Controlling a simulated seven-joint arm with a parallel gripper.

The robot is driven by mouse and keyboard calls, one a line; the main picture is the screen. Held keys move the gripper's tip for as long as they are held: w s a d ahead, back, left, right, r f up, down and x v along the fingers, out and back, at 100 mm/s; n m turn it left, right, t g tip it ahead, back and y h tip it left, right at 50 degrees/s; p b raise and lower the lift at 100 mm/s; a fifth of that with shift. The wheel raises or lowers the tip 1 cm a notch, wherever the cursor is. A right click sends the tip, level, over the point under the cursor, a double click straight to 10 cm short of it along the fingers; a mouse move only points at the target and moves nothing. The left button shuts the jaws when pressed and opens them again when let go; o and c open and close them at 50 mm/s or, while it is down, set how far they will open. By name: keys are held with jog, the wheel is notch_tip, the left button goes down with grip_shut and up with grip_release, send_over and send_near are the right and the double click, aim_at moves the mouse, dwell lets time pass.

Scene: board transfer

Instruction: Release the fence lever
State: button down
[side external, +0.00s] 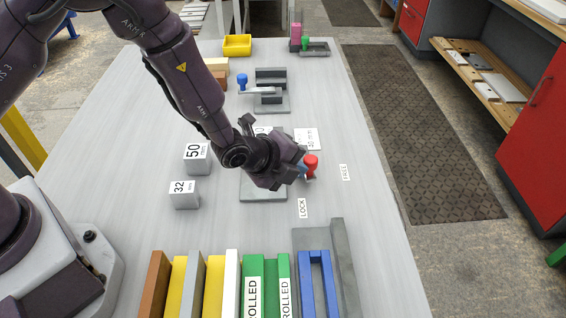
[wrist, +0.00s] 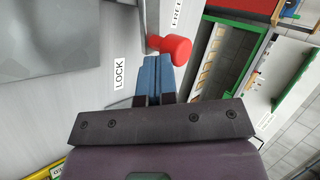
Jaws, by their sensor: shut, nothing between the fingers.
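The fence lever has a red knob (side external: 310,160), which stands at the right edge of the grey fixture plate (side external: 264,192). The knob also shows in the wrist view (wrist: 174,48), with a short grey arm at its left end. A LOCK label (side external: 303,208) lies in front of the knob and a FREE label (side external: 345,172) lies to its right. My gripper (side external: 304,168) is shut, its blue fingertips together and empty. In the wrist view the fingertips (wrist: 157,68) are right beside the knob; I cannot tell whether they touch it. My wrist hides most of the fixture.
Grey blocks marked 50 (side external: 197,158) and 32 (side external: 184,194) stand left of my wrist. A second fixture (side external: 271,88) with a blue-knobbed lever is behind. Coloured boards (side external: 215,285) stand along the front. A yellow bin (side external: 237,45) is at the back. The table's right side is clear.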

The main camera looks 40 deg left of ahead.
jog(key=shift+w+d+n+y, duration=0.25)
jog(key=shift+d+n+y, duration=0.15)
jog(key=shift+d+n, duration=0.15)
jog(key=shift+w+d, duration=0.1)
jog(key=shift+w, duration=0.15)
jog(key=shift+w+d, duration=0.65)
jog(key=shift+w, duration=0.1)
jog(key=shift+w+d+n+y, duration=0.25)
jog(key=shift+n+y, duration=0.25)
jog(key=shift+n, duration=0.05)
jog(key=shift+w, duration=0.3)
jog(key=shift+w+d, duration=0.15)
jog(key=shift+w, duration=0.65)
jog(key=shift+w+d, duration=0.15)
jog(key=shift+w, duration=1.05)
jog(key=shift+w+a, duration=0.1)
